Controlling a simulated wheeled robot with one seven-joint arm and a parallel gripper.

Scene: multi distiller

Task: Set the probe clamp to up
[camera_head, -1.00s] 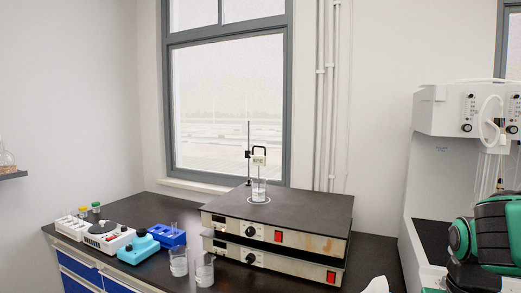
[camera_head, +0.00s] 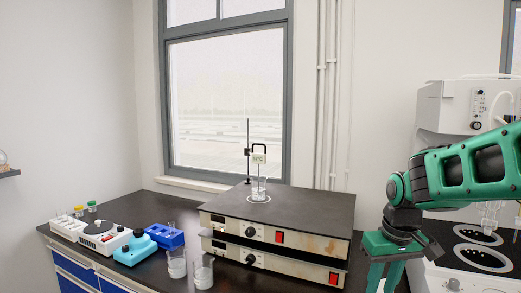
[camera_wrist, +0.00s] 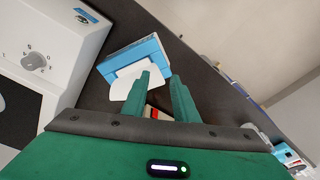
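The probe clamp (camera_head: 248,153) is a small dark piece on a thin upright rod standing on the stacked hotplates, seen in the head view. A probe with a pale display (camera_head: 258,158) hangs beside the rod over a clear beaker (camera_head: 259,188) on the hotplate top. Whether the probe tip is inside the beaker is too small to tell. My gripper (camera_head: 384,278) is at the lower right, pointing down, well to the right of the clamp and apart from it. In the wrist view my gripper (camera_wrist: 160,80) has its two fingers parted with nothing held between them.
The stacked hotplates (camera_head: 280,237) fill the middle of the dark bench. Two beakers (camera_head: 203,272) stand at their front left. A blue rack (camera_head: 166,238) and small devices are further left. A white instrument (camera_head: 440,103) stands at the right. A blue tissue box (camera_wrist: 133,58) lies below my gripper.

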